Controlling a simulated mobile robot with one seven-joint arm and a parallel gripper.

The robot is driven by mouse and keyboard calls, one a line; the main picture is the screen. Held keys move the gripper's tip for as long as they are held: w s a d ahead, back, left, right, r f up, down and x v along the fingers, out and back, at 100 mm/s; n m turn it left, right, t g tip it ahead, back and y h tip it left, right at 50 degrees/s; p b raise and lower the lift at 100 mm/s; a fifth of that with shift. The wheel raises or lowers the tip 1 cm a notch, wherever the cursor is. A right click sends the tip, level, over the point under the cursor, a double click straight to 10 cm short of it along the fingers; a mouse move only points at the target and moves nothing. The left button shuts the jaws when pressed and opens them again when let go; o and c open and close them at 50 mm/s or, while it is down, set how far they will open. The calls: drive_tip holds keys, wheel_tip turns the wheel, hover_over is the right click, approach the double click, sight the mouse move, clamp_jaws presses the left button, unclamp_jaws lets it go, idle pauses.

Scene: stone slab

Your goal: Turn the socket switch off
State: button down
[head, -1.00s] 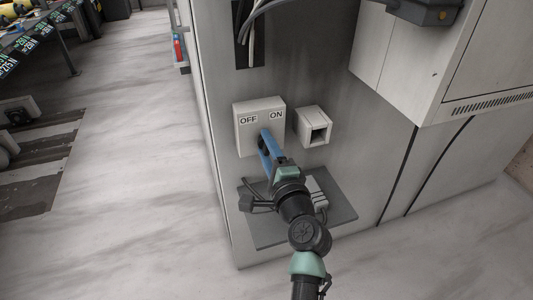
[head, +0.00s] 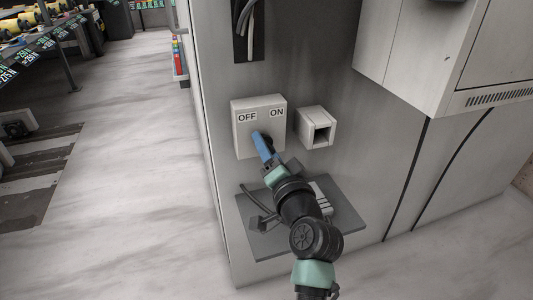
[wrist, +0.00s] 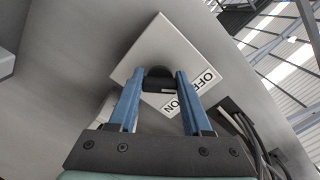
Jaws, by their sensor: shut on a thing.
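The socket switch is a white box (head: 243,140) on the grey cabinet wall, with OFF printed at its upper left and ON at its upper right. My gripper (head: 259,140) reaches up to the front of the box. In the wrist view, its two blue fingers (wrist: 160,76) stand on either side of a black knob (wrist: 158,84) and are shut on it. The box (wrist: 152,45) looks tilted there, and its labels are to the right of the knob. In the head view, the fingers hide most of the knob, so I cannot tell its exact angle.
A small white hollow socket box (head: 316,128) is just right of the switch. A grey plate (head: 267,242) with black cables sits below, behind my arm. Dark cables (head: 246,25) hang above. A large white cabinet (head: 412,55) juts out at the upper right. Open floor lies left.

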drive_tip(key=shift+n, duration=0.4)
drive_tip(key=shift+c, duration=1.7)
unclamp_jaws()
drive_tip(key=p+v, duration=0.2)
drive_tip(key=v, duration=1.1)
